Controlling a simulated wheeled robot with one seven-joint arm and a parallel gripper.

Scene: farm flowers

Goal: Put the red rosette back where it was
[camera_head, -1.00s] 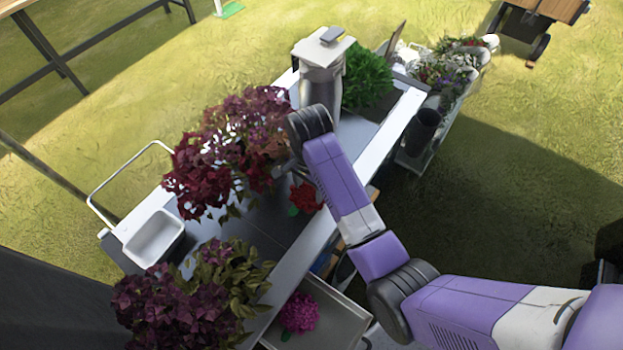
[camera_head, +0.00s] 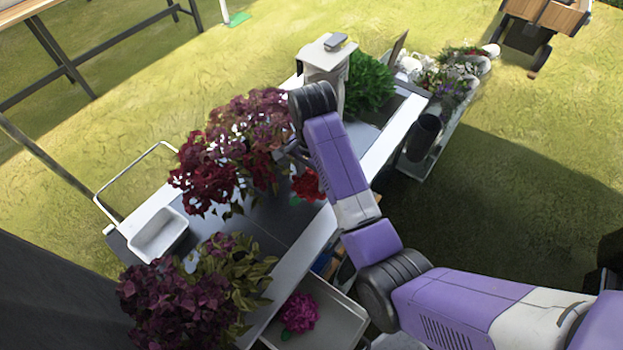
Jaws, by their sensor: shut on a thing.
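The red rosette (camera_head: 307,184), a red flower with a green leaf at its lower left, shows beside my purple forearm, over the grey top of the cart (camera_head: 268,222). My gripper (camera_head: 299,158) points down behind the forearm and is mostly hidden; only a grey part shows just above the rosette. It is shut on the rosette, though the fingertips are not clear. The rosette appears a little above the cart top; the exact gap cannot be told. A magenta rosette (camera_head: 300,312) lies in the open drawer (camera_head: 334,324) below the cart's front edge.
Dark red foliage plants (camera_head: 225,150) stand just left of my gripper, with purple ones (camera_head: 170,300) nearer. A white dispenser (camera_head: 326,58) and green bush (camera_head: 369,84) stand at the far end. A white basin (camera_head: 158,234) is at left. Bare cart top lies between the plants.

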